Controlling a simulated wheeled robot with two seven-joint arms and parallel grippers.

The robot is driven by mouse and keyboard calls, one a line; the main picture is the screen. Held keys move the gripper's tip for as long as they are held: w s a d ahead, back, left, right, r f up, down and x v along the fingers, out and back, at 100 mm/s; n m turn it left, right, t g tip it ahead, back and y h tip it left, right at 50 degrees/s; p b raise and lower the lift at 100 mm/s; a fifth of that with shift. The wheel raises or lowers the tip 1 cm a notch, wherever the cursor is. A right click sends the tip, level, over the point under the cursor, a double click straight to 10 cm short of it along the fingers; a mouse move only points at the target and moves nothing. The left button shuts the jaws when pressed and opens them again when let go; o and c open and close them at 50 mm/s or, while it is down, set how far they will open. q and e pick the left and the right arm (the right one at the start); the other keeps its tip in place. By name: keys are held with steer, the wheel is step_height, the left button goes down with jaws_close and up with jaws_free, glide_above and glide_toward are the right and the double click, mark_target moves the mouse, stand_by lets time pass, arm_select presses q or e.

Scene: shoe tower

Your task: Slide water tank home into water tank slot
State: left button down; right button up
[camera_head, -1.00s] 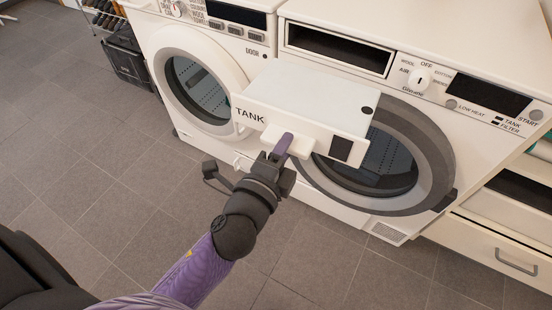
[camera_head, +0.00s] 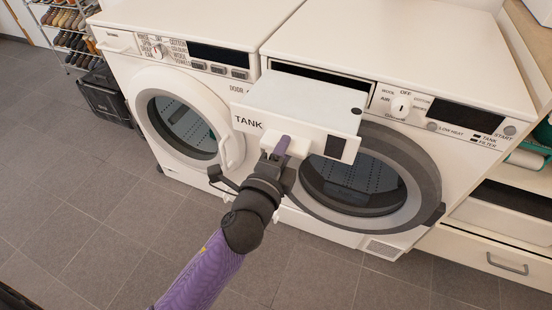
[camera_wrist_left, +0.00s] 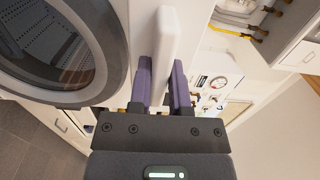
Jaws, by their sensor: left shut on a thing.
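The white water tank (camera_head: 300,101), marked TANK on its front, is at the upper left of the right-hand machine in the head view. The dark water tank slot (camera_head: 321,75) shows as a strip above and behind the tank. The tank covers most of the opening, so I cannot tell whether its far end is inside. My left gripper (camera_head: 280,150) is shut on the tank's front handle (camera_head: 295,144). The left wrist view shows the purple fingers (camera_wrist_left: 160,85) on both sides of the white handle (camera_wrist_left: 166,45). My right gripper is not in view.
The right-hand machine's round door (camera_head: 420,190) is shut below the tank. Another front-loading machine (camera_head: 165,60) stands to the left. A drawer cabinet (camera_head: 490,245) stands at the right. A shoe rack (camera_head: 75,40) and black crate (camera_head: 105,98) are at the far left. The floor (camera_head: 80,210) in front is clear.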

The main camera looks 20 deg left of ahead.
mark_target(304, 110)
arm_select(q)
steer(key=shift+w, duration=0.75)
steer(key=shift+r+p, duration=0.1)
steer(key=shift+p, duration=0.25)
stand_by(0.7)
steer(key=shift+w+d+b, duration=0.1)
steer(key=shift+w+b, duration=0.4)
steer(key=shift+w, duration=2.2)
steer(key=shift+w+d+b, duration=0.1)
steer(key=shift+w+b, duration=0.9)
steer(key=shift+w, duration=1.7)
steer(key=shift+w+d+b, duration=0.1)
steer(key=shift+w+b, duration=1.05)
steer(key=shift+w, duration=0.85)
